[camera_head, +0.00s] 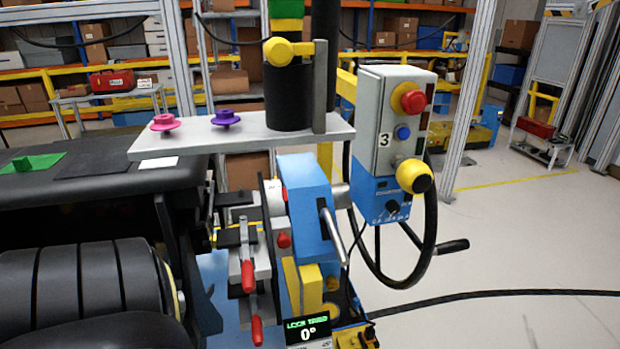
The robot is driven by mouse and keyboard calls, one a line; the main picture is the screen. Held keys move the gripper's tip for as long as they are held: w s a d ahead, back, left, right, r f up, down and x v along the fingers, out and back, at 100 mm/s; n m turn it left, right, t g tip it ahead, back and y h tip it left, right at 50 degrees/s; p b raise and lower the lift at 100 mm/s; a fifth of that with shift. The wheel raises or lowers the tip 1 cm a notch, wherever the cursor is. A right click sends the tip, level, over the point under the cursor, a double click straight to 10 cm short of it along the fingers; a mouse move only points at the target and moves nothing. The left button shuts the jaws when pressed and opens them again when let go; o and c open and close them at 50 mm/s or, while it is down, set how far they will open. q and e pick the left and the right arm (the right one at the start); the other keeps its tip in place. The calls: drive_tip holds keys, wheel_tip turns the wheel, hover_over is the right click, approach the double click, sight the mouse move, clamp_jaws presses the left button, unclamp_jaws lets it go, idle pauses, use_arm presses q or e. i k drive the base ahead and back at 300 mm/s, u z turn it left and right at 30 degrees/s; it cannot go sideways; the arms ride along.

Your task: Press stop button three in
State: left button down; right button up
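The control box marked 3 (365,117) hangs to the right of the middle, grey above and blue below. Its red mushroom stop button (413,101) sits on a yellow collar near the top of the front face and stands out from it. Nothing covers or touches the button. Below it are a blue button (402,133) and a yellow ball-shaped part with a black face (415,177).
A grey shelf (230,136) left of the box carries pink and purple knobs and a black cylinder (289,98). Below stands a blue machine (308,205) with red-tipped levers. Open floor (520,240) lies to the right.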

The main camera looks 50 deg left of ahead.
sight(417, 103)
drive_tip(key=u, duration=1.75)
